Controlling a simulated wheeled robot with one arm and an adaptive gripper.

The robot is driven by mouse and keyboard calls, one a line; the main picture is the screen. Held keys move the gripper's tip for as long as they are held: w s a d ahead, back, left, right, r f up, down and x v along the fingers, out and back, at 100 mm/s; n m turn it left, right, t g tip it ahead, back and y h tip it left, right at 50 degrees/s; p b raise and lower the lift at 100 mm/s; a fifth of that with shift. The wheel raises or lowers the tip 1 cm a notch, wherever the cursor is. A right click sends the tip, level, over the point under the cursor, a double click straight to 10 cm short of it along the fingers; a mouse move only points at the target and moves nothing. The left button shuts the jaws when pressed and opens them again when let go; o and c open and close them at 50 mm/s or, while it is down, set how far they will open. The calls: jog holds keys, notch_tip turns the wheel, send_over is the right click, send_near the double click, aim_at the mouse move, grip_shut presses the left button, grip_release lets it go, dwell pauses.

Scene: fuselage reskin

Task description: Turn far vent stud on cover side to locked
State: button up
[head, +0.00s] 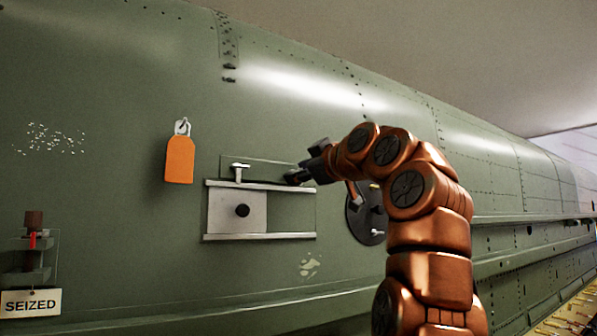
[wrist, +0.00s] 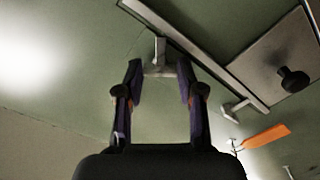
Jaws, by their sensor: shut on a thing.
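A pale vent stud with a T-shaped handle (wrist: 158,60) stands between my two fingers in the wrist view. My gripper (wrist: 160,85) is shut on its handle, with one finger at each end. In the head view my gripper (head: 300,177) is at the right end of the upper rail and hides most of this stud. A second vent stud (head: 240,169) stands above the left part of the rail, clear of my gripper; it also shows in the wrist view (wrist: 235,108). The grey sliding cover (head: 225,212) with its black knob (head: 242,210) sits at the left between the rails.
An orange tag (head: 179,160) hangs left of the vent. A round dark plate (head: 364,222) is right of it, partly behind my arm. A bracket with a "SEIZED" sign (head: 30,303) is at lower left. The green fuselage wall (head: 110,210) is otherwise mostly flat here.

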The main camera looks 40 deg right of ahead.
jog(key=shift+w+f+m, duration=0.1)
jog(key=shift+m, duration=0.2)
jog(key=m+p, duration=0.1)
jog(key=m, duration=0.6)
jog(key=shift+p, duration=0.35)
dwell(0.3)
jog(key=o, duration=1.1)
jog(key=shift+o, duration=0.2)
jog(key=s, duration=1.2)
jog(key=shift+a, duration=0.35)
